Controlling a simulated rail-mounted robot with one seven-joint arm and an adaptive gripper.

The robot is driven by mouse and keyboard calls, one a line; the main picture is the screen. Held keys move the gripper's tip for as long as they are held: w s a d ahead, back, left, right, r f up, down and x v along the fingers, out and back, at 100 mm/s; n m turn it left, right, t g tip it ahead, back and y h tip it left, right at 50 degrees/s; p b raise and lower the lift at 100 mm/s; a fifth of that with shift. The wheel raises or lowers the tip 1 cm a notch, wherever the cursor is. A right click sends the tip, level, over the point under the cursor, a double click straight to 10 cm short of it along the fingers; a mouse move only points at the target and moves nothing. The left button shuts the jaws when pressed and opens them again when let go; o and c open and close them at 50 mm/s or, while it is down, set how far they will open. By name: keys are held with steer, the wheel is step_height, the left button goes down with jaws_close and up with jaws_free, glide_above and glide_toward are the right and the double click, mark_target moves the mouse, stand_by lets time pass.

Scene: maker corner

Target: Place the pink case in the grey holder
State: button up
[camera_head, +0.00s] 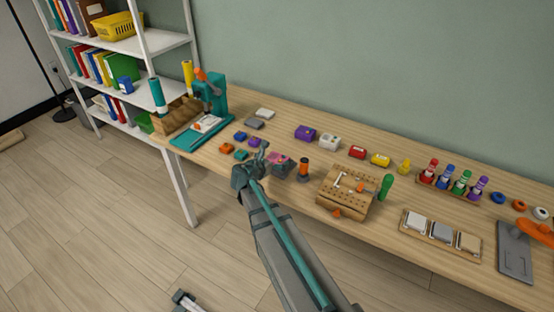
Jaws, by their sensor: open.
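The pink case (281,158) is a small pink block on the front part of the workbench, just right of my gripper. A grey body (279,171) shows right against it and looks like the grey holder. The view is too small to tell whether the case sits in it or only beside it. My gripper (264,155) is open, at the bench's front edge, with its fingers pointing toward the back right, close to the pink case. I cannot tell whether a finger touches the case. My gripper and arm hide part of the bench edge there.
Small coloured blocks (240,137) lie left of my gripper, near a teal machine (210,98). An orange-topped dark cylinder (304,168) and a wooden pegboard block (345,192) stand to the right. Purple (305,133) and white (329,142) cases lie behind.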

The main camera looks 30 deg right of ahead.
steer(key=b+v, duration=0.1)
steer(key=v, duration=0.8)
steer(key=shift+s+a+r, duration=0.15)
steer(key=shift+a, duration=0.1)
